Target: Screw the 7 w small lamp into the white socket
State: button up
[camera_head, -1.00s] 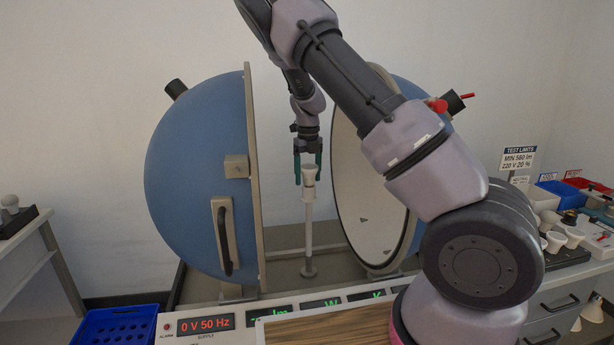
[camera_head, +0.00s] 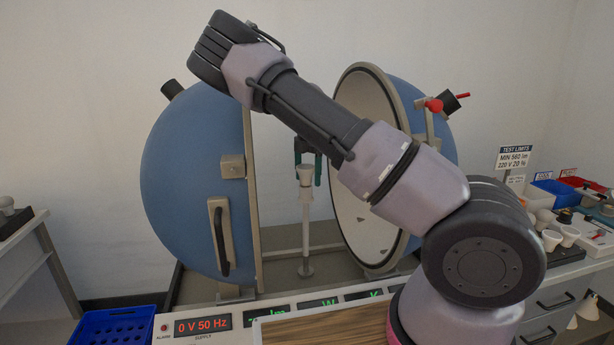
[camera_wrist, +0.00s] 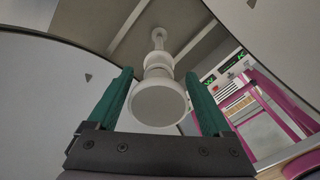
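A white lamp (camera_head: 305,174) with a wide, flat, round face sits upright on top of the thin white post (camera_head: 306,225) between the two halves of the opened sphere. In the wrist view the lamp's face (camera_wrist: 158,104) points toward my camera, with narrower white parts and the post behind it. The socket's seam with the lamp cannot be made out, nor can a wattage mark. My gripper (camera_head: 307,160) is at the lamp's top, partly hidden by my arm. Its green fingers (camera_wrist: 160,100) stand apart on both sides of the lamp, with visible gaps.
The blue left half-sphere (camera_head: 195,185) and the right half-sphere (camera_head: 365,150) flank the post closely. The supply panel (camera_head: 203,325) in front reads 0 V 50 Hz. Several lamps (camera_head: 551,240) and bins stand at right. A blue crate (camera_head: 115,328) is at front left.

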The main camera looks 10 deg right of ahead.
dwell(0.3)
jog(key=n, duration=0.5)
jog(key=shift+a, duration=0.25)
jog(key=n, duration=0.5)
jog(key=shift+a+n, duration=0.2)
jog(key=shift+n, duration=0.2)
jog(key=n, duration=0.6)
jog(key=shift+a, duration=0.25)
jog(key=n, duration=0.6)
jog(key=shift+a, duration=0.25)
